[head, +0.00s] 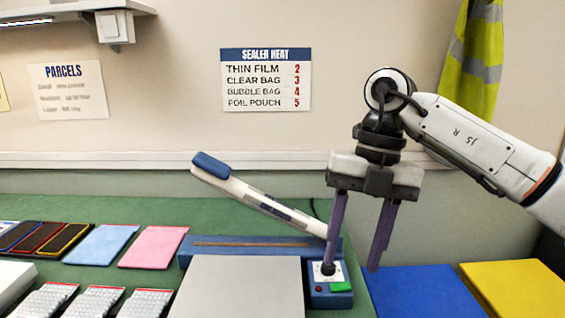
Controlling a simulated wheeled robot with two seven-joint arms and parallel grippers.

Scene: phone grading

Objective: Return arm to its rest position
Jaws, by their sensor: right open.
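My right gripper (352,268) is open, pointing down, with its two purple fingers apart. One finger hangs in front of the control end of the blue heat sealer (246,243), close to its black knob (328,268). I cannot tell whether they touch. The other finger hangs to the right of the sealer. The gripper holds nothing that I can see. My right arm (470,140) comes in from the right edge. The sealer's white lever (265,203) with a blue grip stands raised, and its lower end is partly hidden behind the finger. My left gripper is not in view.
A grey plate (238,287) lies before the sealer. Blue (101,244) and pink (153,246) pouches, dark phones (38,237) and several bubble-like packs (95,301) lie left on the green table. Blue (425,291) and yellow (515,289) panels are at right. A wall sign (266,80) lists heat settings.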

